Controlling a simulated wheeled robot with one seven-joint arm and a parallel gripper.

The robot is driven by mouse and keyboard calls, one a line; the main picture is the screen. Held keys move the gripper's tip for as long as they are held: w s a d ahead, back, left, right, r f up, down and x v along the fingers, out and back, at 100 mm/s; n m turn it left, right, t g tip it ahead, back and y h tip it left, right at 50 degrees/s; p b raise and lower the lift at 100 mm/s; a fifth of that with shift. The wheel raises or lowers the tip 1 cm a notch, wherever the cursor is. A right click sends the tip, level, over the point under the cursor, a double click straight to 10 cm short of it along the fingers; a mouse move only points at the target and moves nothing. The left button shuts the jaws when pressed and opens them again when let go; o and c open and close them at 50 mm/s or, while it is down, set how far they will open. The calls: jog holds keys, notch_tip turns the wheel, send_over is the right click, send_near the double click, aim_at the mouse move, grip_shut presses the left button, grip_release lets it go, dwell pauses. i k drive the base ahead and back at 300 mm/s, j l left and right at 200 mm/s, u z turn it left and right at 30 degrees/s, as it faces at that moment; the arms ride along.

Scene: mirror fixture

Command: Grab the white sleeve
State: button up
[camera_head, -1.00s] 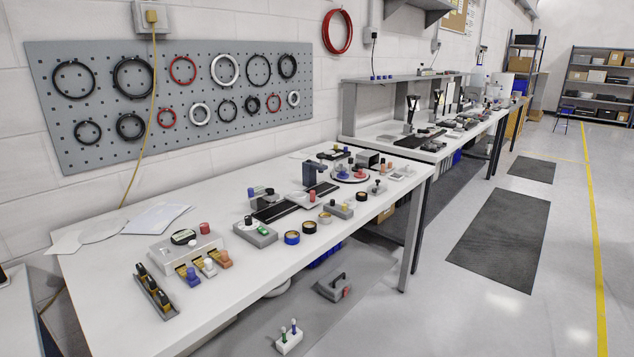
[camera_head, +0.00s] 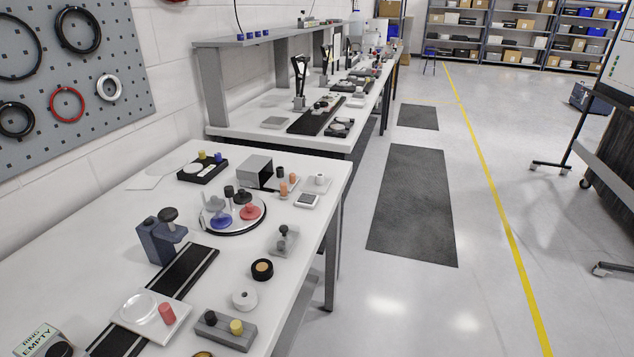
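A small white cylinder (camera_head: 320,178) stands on a pale plate (camera_head: 317,185) near the far right corner of the near table. A white ring-shaped piece (camera_head: 244,298) with a hole in its top sits nearer, on the right side of the table. I cannot tell for sure which of these is the white sleeve. My gripper is not in view.
The near table (camera_head: 130,207) also holds a dark blue fixture (camera_head: 162,238), a black track (camera_head: 190,275), a round tray (camera_head: 262,220), a grey box (camera_head: 254,170) and a black ring (camera_head: 262,269). Open floor (camera_head: 350,315) lies to the right.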

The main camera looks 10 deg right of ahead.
aim_at(320, 177)
jog(key=u, duration=0.5)
jog(key=i+l+u, duration=0.2)
jog(key=l+u, duration=0.15)
jog(key=i+l+u, duration=0.1)
jog(key=l+u, duration=0.3)
jog(key=i+l+u, duration=0.1)
jog(key=l+u, duration=0.25)
jog(key=l, duration=0.1)
